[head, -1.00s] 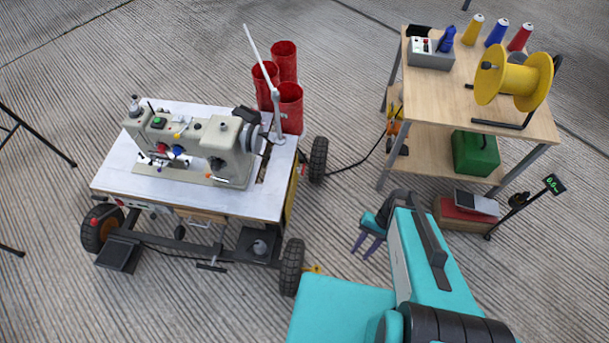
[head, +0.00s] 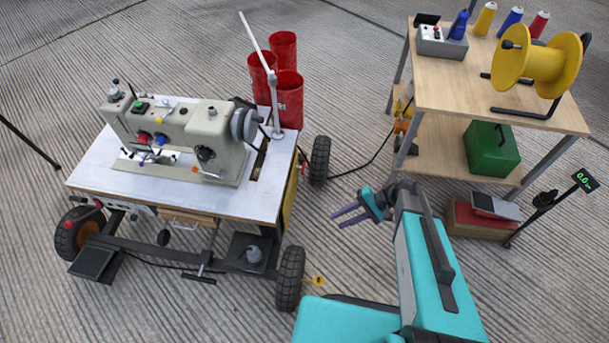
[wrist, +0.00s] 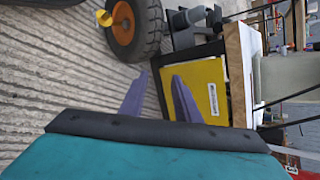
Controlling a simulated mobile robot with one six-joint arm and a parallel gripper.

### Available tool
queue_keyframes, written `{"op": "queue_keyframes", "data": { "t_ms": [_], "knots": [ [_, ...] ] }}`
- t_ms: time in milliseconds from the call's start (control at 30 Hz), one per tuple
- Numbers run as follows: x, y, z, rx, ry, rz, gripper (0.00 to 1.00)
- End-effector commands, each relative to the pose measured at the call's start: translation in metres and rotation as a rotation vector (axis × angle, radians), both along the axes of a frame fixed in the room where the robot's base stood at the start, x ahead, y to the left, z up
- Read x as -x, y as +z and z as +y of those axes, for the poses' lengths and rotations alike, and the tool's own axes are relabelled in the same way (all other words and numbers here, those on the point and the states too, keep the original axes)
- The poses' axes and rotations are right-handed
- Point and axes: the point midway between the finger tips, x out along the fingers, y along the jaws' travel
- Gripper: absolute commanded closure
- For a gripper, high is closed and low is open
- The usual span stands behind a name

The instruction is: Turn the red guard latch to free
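A beige sewing machine (head: 175,135) stands on a white-topped wheeled cart (head: 100,180) at the left of the head view. Its front carries a red knob (head: 144,137) beside a blue knob (head: 161,139). I cannot tell whether this red knob is the guard latch, and no latch marking is readable. My gripper (head: 337,219), with purple fingers, is right of the cart, apart from it and from the machine. In the wrist view my gripper (wrist: 161,75) has its fingers apart with nothing between them. A yellow panel (wrist: 202,88) of the cart shows just beyond the right finger.
Red cylinders (head: 289,100) stand behind the cart top. A wooden shelf table (head: 440,90) with a yellow spool (head: 545,65) is at the right. Ribbed floor lies between.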

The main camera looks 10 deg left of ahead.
Motion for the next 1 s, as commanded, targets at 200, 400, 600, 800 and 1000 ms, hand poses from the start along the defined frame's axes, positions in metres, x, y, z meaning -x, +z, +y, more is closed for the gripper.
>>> {"op": "queue_keyframes", "data": {
  "t_ms": [200, 400, 600, 800, 1000],
  "knots": [
    [-0.039, -0.024, 0.016, -0.115, -0.038, -0.026, 0.7],
    [-0.073, -0.032, 0.028, -0.222, -0.07, -0.052, 0.7],
    [-0.106, -0.038, 0.037, -0.33, -0.099, -0.083, 0.7],
    [-0.139, -0.042, 0.043, -0.439, -0.127, -0.116, 0.7],
    [-0.171, -0.043, 0.046, -0.549, -0.15, -0.154, 0.7]
  ]
}}
